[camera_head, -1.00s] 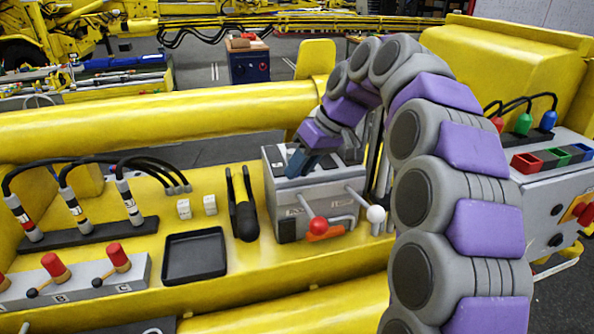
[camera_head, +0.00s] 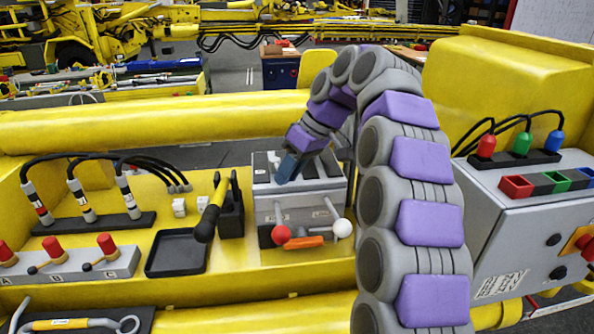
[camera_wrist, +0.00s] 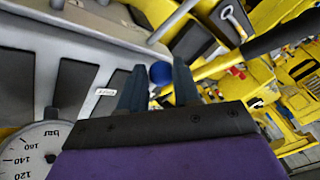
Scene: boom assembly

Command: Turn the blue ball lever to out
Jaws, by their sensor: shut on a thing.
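The blue ball (camera_wrist: 161,73) of the lever shows between the two dark fingers of my gripper (camera_wrist: 160,86) in the wrist view. My gripper is shut on it. In the head view my gripper (camera_head: 287,169) is over the top of the grey lever box (camera_head: 335,197), and it hides the blue ball there. The lever's rod and the fingers' exact contact are hard to make out. A small white label (camera_wrist: 105,91) lies on the grey panel beside the fingers.
A red ball lever (camera_head: 281,235) and a white ball lever (camera_head: 342,228) stick out of the box front. A black-handled lever (camera_head: 208,222) stands left of the box, near a black tray (camera_head: 176,254). A gauge (camera_wrist: 35,150) is at lower left in the wrist view.

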